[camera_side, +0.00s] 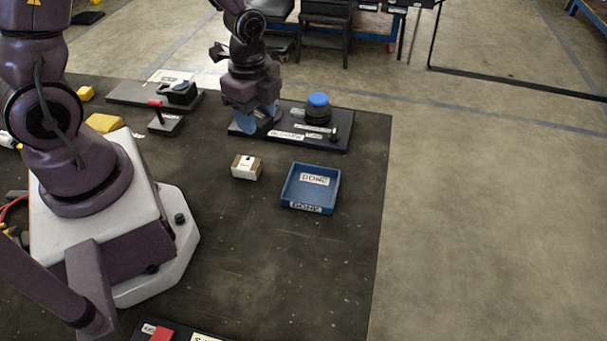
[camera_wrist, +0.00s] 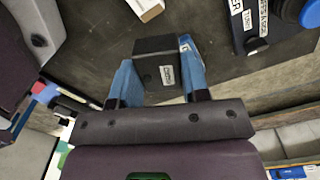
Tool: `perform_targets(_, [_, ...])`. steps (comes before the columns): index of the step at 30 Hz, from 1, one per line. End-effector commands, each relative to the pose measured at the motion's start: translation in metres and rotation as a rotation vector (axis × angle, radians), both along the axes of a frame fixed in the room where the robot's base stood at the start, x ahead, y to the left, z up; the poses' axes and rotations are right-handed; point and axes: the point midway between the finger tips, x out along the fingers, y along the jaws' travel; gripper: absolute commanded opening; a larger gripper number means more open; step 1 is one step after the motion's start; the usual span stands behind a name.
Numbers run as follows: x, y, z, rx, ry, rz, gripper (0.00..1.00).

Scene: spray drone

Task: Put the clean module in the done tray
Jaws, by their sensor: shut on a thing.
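My gripper (camera_side: 257,121) has blue fingers and hangs at the left end of the dark plate in the side view. In the wrist view, my gripper (camera_wrist: 155,82) is shut on a dark grey box-shaped module (camera_wrist: 155,48) with a small white label. The fingers lie on both sides of it. In the side view the fingers mostly hide the module, and its exact height over the plate is unclear. The blue done tray (camera_side: 287,192), with labels reading DONE, stands in front and to the right of my gripper. It looks empty.
The dark plate (camera_side: 341,146) carries a blue-capped round device (camera_side: 318,108). A small white and brown box (camera_side: 246,167) sits on the mat left of the tray. A red-handled block (camera_side: 165,122) and yellow pieces (camera_side: 104,122) lie further left. The mat in front of the tray is clear.

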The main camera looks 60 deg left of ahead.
Motion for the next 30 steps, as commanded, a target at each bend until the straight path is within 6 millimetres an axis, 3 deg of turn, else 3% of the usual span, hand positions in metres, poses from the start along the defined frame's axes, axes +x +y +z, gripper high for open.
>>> perform_targets(3, [0.02,-0.045,-0.018,-0.001,0.004,-0.187,0.14])
perform_targets(9, [0.045,-0.095,-0.036,-0.001,0.001,-0.382,0.14])
perform_targets(14, [0.058,-0.098,-0.042,0.0,0.001,-0.405,0.14])
perform_targets(30, [0.059,-0.097,-0.111,0.0,0.001,-0.407,0.14])
